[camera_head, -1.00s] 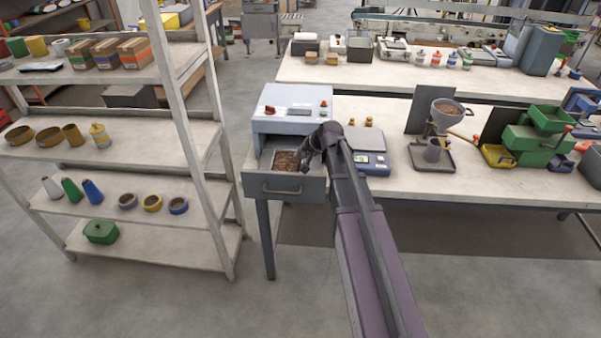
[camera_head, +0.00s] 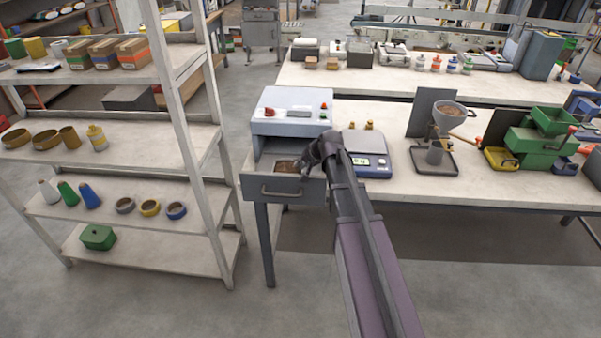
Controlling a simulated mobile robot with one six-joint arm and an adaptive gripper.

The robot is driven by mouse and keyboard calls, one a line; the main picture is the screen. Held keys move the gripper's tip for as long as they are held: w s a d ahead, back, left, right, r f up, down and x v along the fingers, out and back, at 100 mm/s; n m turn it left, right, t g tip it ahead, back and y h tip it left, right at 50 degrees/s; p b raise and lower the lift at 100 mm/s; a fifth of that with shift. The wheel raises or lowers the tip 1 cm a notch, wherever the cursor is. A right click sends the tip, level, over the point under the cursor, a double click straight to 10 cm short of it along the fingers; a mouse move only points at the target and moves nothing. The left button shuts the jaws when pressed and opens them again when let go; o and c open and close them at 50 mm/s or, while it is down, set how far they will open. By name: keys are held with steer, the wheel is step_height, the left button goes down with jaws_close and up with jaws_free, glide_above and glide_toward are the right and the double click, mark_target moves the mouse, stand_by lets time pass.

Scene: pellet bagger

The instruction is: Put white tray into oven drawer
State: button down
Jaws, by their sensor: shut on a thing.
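The oven (camera_head: 292,103) is a light grey box with a red button, on the bench corner. Its grey drawer (camera_head: 283,190) is pulled out towards me, with a handle on the front. The tray (camera_head: 279,171), holding brown pellets, is inside the drawer opening, partly hidden by the drawer front and my gripper. My gripper (camera_head: 302,167) is shut on the tray's right side, low over the drawer. The fingertips are small and partly hidden by my wrist. I cannot tell whether the tray touches the drawer floor.
A blue scale (camera_head: 362,160) with a lit display stands just right of the drawer, close to my arm. A funnel stand (camera_head: 440,140) and green bins (camera_head: 540,142) are further right. A shelf rack (camera_head: 185,130) stands close on the left.

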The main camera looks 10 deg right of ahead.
steer(key=shift+f+b, duration=0.6)
steer(key=shift+f, duration=0.35)
steer(key=c, duration=0.8)
jaws_free()
steer(key=shift+o, duration=0.2)
steer(key=shift+r, duration=0.1)
steer(key=p+v, duration=0.9)
steer(key=v, duration=0.3)
